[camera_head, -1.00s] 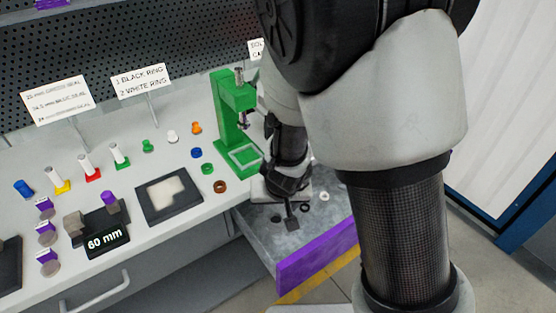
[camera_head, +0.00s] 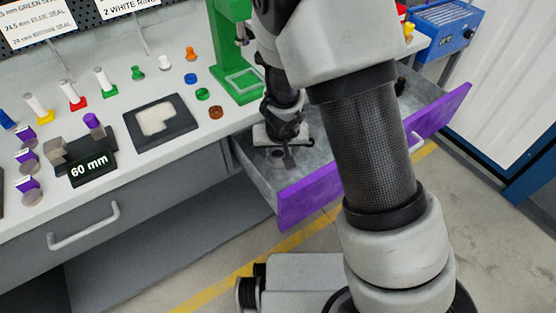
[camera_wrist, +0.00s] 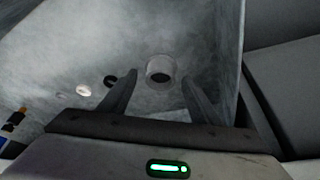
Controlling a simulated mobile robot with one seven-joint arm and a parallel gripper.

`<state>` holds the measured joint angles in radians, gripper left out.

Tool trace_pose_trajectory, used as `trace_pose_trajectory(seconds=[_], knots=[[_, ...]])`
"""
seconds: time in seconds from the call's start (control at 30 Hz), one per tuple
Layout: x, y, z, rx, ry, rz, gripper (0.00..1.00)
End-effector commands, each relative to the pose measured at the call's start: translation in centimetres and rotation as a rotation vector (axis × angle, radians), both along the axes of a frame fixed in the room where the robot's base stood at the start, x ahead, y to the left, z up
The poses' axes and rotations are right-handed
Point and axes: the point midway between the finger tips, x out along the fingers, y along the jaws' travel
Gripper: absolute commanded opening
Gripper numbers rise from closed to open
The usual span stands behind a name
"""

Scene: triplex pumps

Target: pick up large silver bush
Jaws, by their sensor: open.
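A large silver bush (camera_wrist: 160,69) stands on the drawer floor in the wrist view, a short grey ring with a dark hole. My gripper (camera_wrist: 158,82) is open, with its two dark fingers on either side of the bush in that picture. I cannot tell how far above the bush the fingertips are. In the head view my gripper (camera_head: 288,160) points down inside the open drawer (camera_head: 305,197), and the bush cannot be made out there.
A black ring (camera_wrist: 110,81) and a white ring (camera_wrist: 83,90) lie left of the bush on the drawer floor. The drawer's purple front stands nearby. A green press (camera_head: 235,60), coloured parts and a black tray (camera_head: 160,122) are on the bench above.

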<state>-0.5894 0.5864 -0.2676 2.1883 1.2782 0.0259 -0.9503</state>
Motion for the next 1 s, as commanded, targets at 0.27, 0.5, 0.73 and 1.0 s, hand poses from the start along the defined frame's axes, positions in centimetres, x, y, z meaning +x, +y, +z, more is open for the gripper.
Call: trace_pose_trajectory(seconds=[0.27, 0.5, 0.73, 1.0], knots=[[1.5, 0.3, -3.3, 0.001, 0.000, 0.000, 0.57], [1.5, 0.3, -3.2, 0.001, 0.000, 0.001, 0.57], [1.5, 0.3, -3.2, 0.000, 0.001, 0.001, 0.20], [1.4, 0.2, -3.3, -0.001, 0.003, 0.001, 0.09]])
